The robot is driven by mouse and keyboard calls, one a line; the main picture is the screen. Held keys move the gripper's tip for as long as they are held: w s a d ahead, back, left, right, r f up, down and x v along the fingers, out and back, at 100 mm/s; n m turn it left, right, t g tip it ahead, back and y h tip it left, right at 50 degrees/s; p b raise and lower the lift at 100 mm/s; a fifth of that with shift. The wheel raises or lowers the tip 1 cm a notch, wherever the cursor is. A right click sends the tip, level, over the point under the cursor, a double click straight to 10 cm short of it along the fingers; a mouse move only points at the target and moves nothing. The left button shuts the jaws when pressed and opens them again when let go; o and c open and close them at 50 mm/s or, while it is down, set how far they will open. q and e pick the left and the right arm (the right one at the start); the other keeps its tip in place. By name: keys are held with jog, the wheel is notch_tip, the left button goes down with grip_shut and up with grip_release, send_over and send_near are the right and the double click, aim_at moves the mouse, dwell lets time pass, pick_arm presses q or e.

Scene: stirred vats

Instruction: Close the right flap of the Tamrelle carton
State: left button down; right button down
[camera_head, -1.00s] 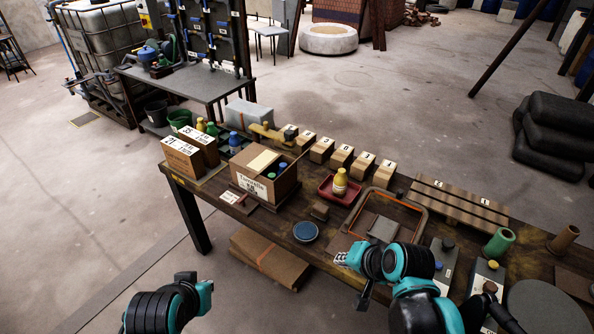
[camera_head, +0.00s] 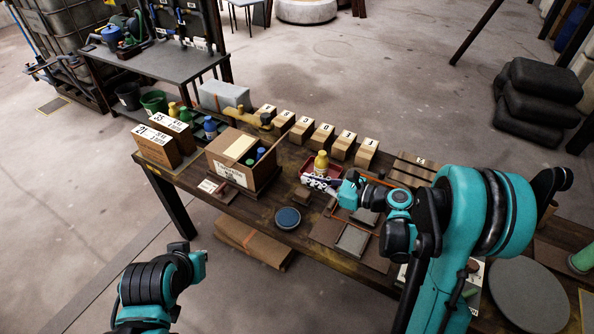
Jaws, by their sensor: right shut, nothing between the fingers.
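The Tamrelle carton (camera_head: 228,174) stands on the workbench, left of centre, with its printed front towards me. Its top is partly open, and blue and green caps show inside. A cream panel (camera_head: 240,147) lies at the left of the opening. The right flap (camera_head: 278,150) appears to stand up, tilted outward, at the right edge. My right gripper (camera_head: 313,182) is shut and empty, to the right of the carton and apart from it, in front of the red tray. My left gripper (camera_head: 188,252) is low at the left, off the bench; its fingers are not clear.
A red tray (camera_head: 306,172) with a yellow bottle (camera_head: 321,163) is just behind my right gripper. A blue disc (camera_head: 288,217) lies in front. Two numbered boxes (camera_head: 158,148) stand left of the carton. Numbered wooden blocks (camera_head: 322,138) line the back edge.

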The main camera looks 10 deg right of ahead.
jog(key=r+b+x, duration=0.2)
jog(key=x, duration=0.9)
jog(key=shift+w+a+r+b, duration=0.3)
jog(key=shift+a+b, duration=0.1)
jog(key=shift+a, duration=0.05)
jog(key=shift+r, duration=0.1)
